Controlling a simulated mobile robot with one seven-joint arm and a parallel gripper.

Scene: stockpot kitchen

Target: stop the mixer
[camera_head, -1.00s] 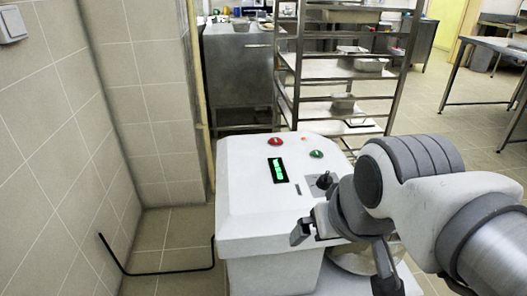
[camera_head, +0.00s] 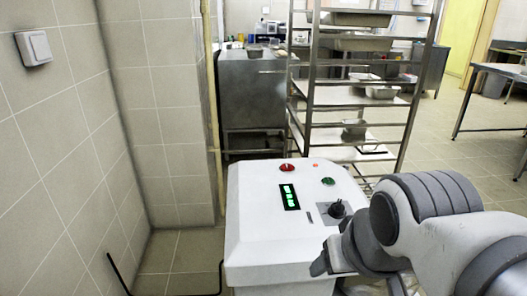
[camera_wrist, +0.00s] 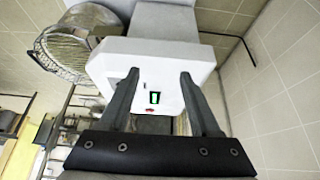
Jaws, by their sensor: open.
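The white mixer (camera_head: 262,215) stands in the lower middle of the head view. Its sloped top has a red button (camera_head: 287,168), a green button (camera_head: 328,181), a lit green display (camera_head: 289,197) and a black knob (camera_head: 338,208). In the wrist view, the mixer's white housing (camera_wrist: 150,52) lies beyond my fingers, with the display (camera_wrist: 154,98) and red button (camera_wrist: 150,111) showing between them. My gripper (camera_wrist: 158,75) is open and empty. In the head view my gripper's near finger (camera_head: 320,264) is by the mixer's front right side, below the knob; the other finger is partly cut off.
The wire-guarded bowl (camera_wrist: 72,45) shows at left in the wrist view. A metal rack (camera_head: 310,100) with trays stands behind the mixer. A tiled wall (camera_head: 60,130) with a light switch (camera_head: 34,48) is on the left. Open floor (camera_head: 480,165) lies at right.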

